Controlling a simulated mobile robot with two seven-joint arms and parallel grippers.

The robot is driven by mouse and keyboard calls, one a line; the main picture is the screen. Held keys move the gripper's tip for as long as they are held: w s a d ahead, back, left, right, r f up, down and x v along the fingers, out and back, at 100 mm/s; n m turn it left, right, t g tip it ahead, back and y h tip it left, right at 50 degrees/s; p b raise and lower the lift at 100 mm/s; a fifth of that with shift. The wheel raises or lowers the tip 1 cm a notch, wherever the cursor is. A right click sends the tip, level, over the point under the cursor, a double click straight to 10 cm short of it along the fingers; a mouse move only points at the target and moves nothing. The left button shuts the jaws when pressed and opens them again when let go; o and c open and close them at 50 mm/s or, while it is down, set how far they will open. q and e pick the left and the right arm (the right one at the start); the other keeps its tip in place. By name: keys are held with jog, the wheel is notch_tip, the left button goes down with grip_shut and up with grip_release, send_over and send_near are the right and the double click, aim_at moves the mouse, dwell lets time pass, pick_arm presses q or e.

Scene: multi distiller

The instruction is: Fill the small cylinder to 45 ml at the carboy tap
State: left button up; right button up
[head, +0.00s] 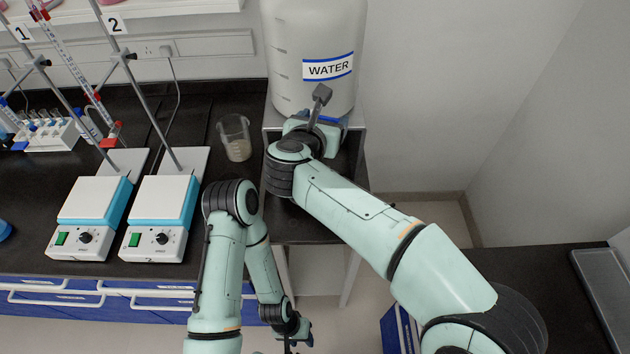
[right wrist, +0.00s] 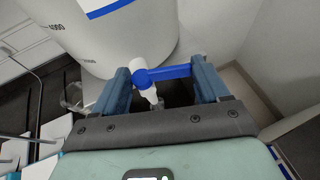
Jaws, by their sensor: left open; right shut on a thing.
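The white carboy (head: 315,45) with the WATER label stands on a raised stand at the back. Its tap, with a blue handle (right wrist: 170,73) and a white spout (right wrist: 150,95), shows in the right wrist view. My right gripper (right wrist: 163,80) is at the tap, shut on the blue handle, which spans between its fingers. In the head view my right gripper (head: 322,130) partly hides the tap. My left gripper (head: 291,338) is open, low in front of the bench, near the bottom edge. I cannot make out the small cylinder; the area under the spout is mostly hidden.
A glass beaker (head: 235,140) with pale contents stands left of the stand (head: 360,140). Two hotplate stirrers (head: 90,205) (head: 162,205) with rods, and a tube rack (head: 50,135), occupy the bench to the left. A grey tray (head: 603,290) lies at the far right.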

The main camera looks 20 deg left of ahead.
jog(key=shift+a, duration=0.1)
pick_arm(q)
jog(key=shift+w+r+p, duration=0.7)
jog(key=shift+r, duration=0.2)
pick_arm(e)
jog(key=m+h, duration=0.3)
jog(key=h, duration=0.1)
jog(key=shift+s+a, duration=0.15)
jog(key=shift+s, duration=0.15)
pick_arm(q)
jog(key=shift+w+r+p, duration=0.45)
jog(key=shift+w+r, duration=0.15)
jog(key=shift+r, duration=0.05)
pick_arm(e)
jog(key=shift+a+m+h, duration=0.1)
jog(key=shift+m+h, duration=0.6)
jog(key=shift+m, duration=0.1)
jog(key=shift+s+r, duration=0.1)
dwell(4.8)
